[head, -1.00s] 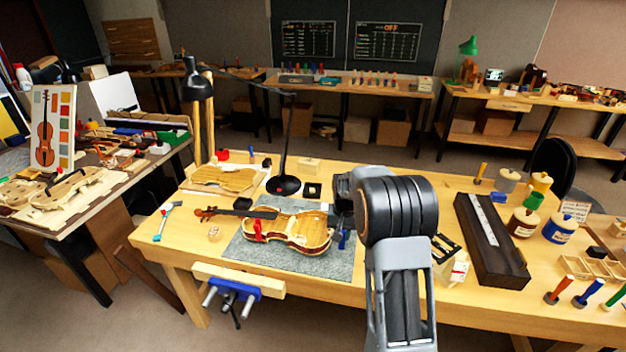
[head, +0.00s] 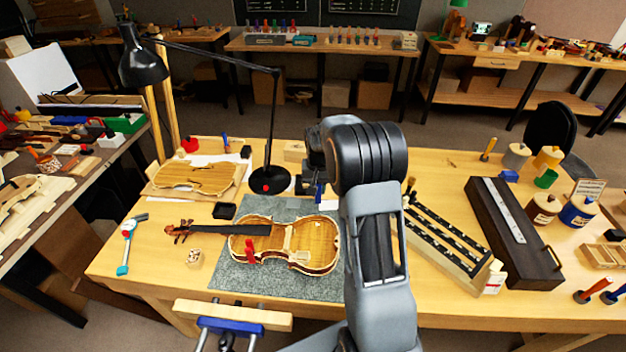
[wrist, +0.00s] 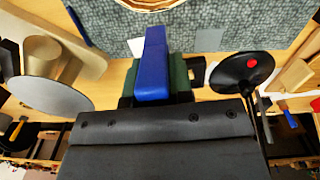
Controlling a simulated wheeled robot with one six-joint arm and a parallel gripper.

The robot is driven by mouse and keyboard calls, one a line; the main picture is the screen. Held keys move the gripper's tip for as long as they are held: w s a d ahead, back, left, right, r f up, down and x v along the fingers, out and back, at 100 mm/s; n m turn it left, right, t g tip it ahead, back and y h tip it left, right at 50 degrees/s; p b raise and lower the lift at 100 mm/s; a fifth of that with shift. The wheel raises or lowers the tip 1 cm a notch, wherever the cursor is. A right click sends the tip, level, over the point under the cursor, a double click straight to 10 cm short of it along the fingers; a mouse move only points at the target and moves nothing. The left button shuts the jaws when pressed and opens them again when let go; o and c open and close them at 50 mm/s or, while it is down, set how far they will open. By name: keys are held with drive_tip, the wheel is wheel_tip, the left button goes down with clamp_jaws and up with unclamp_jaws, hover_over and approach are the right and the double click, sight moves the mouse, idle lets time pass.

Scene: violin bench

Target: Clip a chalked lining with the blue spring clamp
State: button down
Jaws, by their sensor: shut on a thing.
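The blue spring clamp (wrist: 152,62) is in my gripper (wrist: 154,82), between dark green pads in the wrist view. In the head view the clamp (head: 319,190) shows as a small blue piece below my gripper (head: 316,172), behind the violin's right end. The open violin body (head: 270,243) lies on the grey mat (head: 230,278), with its neck to the left. Its pale rim (wrist: 150,3) shows at the top of the wrist view, apart from the clamp. A red clamp (head: 249,252) sits on the violin's near left side. I cannot make out which lining is chalked.
A black lamp (head: 270,180) stands just left of my gripper, its arm reaching left. A violin plate (head: 195,178) lies at the back left. A black-topped rack (head: 455,235) and a long dark case (head: 512,235) stand to the right. A blue vise is at the front edge.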

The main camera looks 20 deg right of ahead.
sight(318, 200)
drive_tip(key=shift+a, duration=0.1)
drive_tip(key=shift+s+f, duration=0.1)
idle(0.3)
drive_tip(key=shift+f, duration=0.1)
drive_tip(key=shift+f+b, duration=2)
drive_tip(key=shift+f, duration=0.65)
drive_tip(key=shift+f+b, duration=1.4)
drive_tip(key=shift+f, duration=0.65)
drive_tip(key=c, duration=0.9)
unclamp_jaws()
drive_tip(key=shift+r, duration=0.1)
wheel_tip(318, 200, up, 14)
drive_tip(key=shift+f, duration=0.15)
